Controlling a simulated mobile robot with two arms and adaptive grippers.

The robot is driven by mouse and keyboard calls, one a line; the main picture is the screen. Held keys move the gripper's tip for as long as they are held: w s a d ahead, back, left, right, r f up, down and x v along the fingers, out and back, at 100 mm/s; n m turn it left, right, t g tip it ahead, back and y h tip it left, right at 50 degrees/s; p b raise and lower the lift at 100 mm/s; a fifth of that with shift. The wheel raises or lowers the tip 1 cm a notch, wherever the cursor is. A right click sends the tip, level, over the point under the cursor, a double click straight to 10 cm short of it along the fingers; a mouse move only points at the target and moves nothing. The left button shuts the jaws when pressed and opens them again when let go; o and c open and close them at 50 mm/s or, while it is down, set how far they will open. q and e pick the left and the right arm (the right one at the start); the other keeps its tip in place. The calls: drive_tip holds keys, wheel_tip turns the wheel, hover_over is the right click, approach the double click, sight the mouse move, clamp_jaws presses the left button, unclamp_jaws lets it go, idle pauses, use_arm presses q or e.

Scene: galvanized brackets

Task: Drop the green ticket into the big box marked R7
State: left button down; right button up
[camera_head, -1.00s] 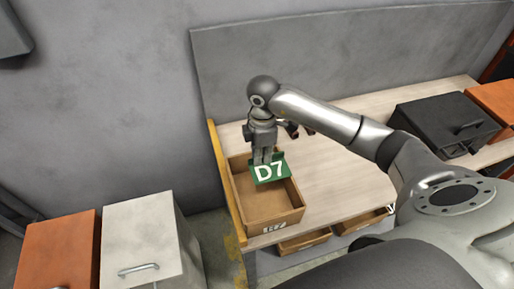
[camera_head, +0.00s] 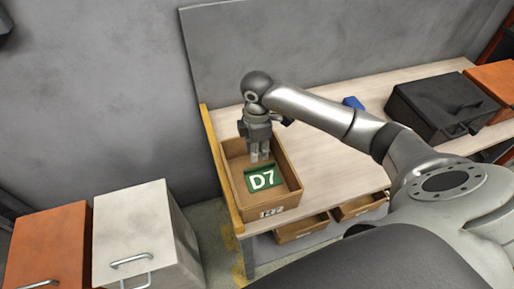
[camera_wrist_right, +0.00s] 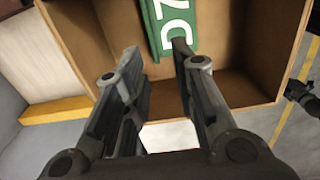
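The green ticket (camera_head: 262,179), marked D7 in white, lies inside the open brown box (camera_head: 286,190) at the table's left end. The box's front label is small and looks like R7. My right gripper (camera_head: 260,157) points down into the box, just behind and above the ticket. In the right wrist view its two fingers (camera_wrist_right: 158,52) are spread with an empty gap, and the ticket (camera_wrist_right: 166,25) shows beyond them, partly covered by one finger. The left gripper is absent from the head view; a dark part at the wrist view's right edge may be it.
A yellow strip (camera_head: 220,170) edges the table's left side. Open drawers (camera_head: 301,228) are below the tabletop. A blue object (camera_head: 352,102) and a black case (camera_head: 440,107) stand to the right. White (camera_head: 145,235) and orange (camera_head: 48,250) cabinets are at lower left.

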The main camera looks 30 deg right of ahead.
use_arm(q)
drive_tip(key=shift+s, duration=0.15)
use_arm(e)
wheel_tip(320, 180, up, 12)
idle(0.6)
idle(0.4)
